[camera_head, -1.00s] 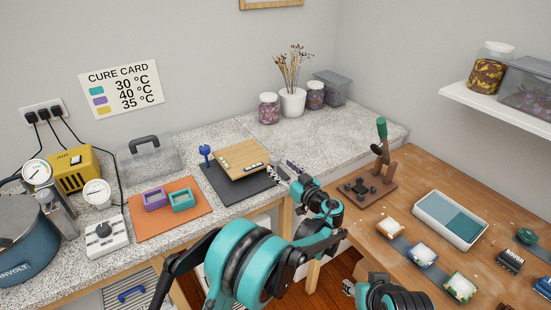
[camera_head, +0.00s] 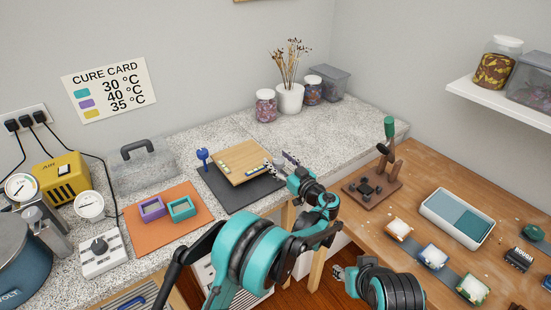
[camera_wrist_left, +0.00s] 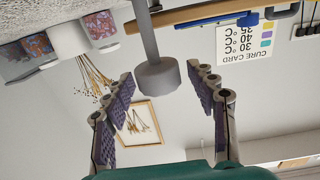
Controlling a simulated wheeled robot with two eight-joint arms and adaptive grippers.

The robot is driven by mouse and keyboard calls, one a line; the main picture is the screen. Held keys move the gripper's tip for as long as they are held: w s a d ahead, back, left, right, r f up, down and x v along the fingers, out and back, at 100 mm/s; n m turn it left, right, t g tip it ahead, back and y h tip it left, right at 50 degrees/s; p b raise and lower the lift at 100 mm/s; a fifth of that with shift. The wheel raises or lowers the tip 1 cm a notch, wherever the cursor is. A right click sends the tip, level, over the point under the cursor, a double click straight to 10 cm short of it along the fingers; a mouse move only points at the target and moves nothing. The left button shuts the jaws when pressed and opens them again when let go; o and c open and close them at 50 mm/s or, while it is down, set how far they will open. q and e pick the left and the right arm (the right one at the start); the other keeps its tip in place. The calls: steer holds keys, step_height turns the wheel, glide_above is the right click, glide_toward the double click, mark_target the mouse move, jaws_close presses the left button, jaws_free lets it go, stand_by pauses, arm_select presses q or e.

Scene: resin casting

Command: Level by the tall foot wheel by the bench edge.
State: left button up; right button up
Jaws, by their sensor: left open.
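A wooden board (camera_head: 245,160) with small light vials lies on a dark mat (camera_head: 222,195) on the speckled bench. A blue wheel on a post (camera_head: 203,155) stands at its back left corner. My left gripper (camera_head: 279,163) is open at the board's right side, near the bench edge. In the left wrist view, which is upside down, a grey wheel (camera_wrist_left: 157,76) on a grey stem shows between the open fingertips (camera_wrist_left: 160,88), with a gap on both sides. The board's edge with a blue strip (camera_wrist_left: 208,18) shows beyond. My right gripper (camera_head: 340,273) is low, partly in view.
An orange mat (camera_head: 160,235) with purple and teal moulds lies left of the dark mat. Jars and a vase (camera_head: 290,98) stand behind. A wooden stand with a green handle (camera_head: 372,190) and a tray (camera_head: 432,208) are on the right table. Free bench lies behind the left gripper.

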arm_select(q)
steer(key=shift+s, duration=0.1)
steer(key=shift+c, duration=0.6)
steer(key=c, duration=1)
steer(key=shift+c, duration=0.2)
steer(key=shift+a+m+h, duration=0.1)
steer(key=shift+m+h, duration=0.2)
steer(key=shift+h, duration=0.1)
steer(key=m+t+h, duration=0.1)
steer(key=m+h, duration=0.1)
steer(key=h, duration=0.1)
steer(key=m+t+h, duration=0.1)
steer(key=m+h, duration=0.1)
steer(key=h, duration=0.1)
steer(key=shift+a+t+b, duration=0.1)
steer(key=shift+t+b, duration=0.25)
steer(key=shift+t, duration=0.05)
steer(key=m+h, duration=0.4)
steer(key=h, duration=0.2)
steer(key=shift+h, duration=0.3)
steer(key=shift+m+h+b, duration=0.3)
steer(key=shift+m+h, duration=0.2)
